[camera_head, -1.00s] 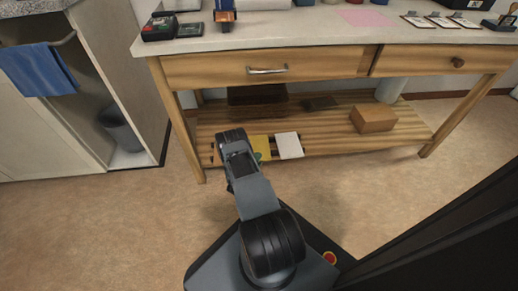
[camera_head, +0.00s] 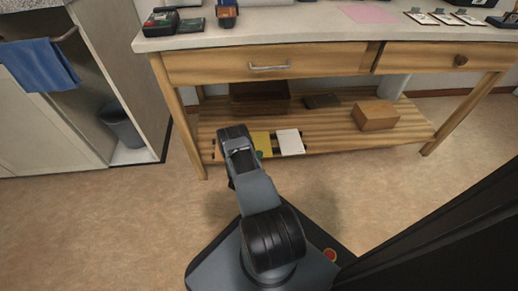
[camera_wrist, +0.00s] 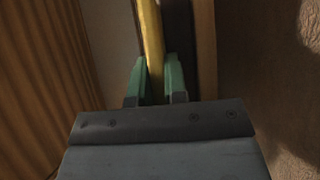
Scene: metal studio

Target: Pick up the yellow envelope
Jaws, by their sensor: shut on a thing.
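The yellow envelope (camera_wrist: 151,45) stands edge-on between the green fingertips of my gripper (camera_wrist: 156,82) in the wrist view. The fingers are shut on it. In the head view a part of the yellow envelope (camera_head: 262,143) shows at the front of the lower shelf, beside a white envelope-like item. My arm hides its left part and also hides the fingertips there.
The white item (camera_head: 289,142) stands just right of the envelope. The slatted lower shelf (camera_head: 330,140) also bears a cardboard box (camera_head: 375,115), a dark brown box (camera_head: 259,97) and a dark flat item (camera_head: 322,101). The workbench drawer (camera_head: 270,64) overhangs the shelf.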

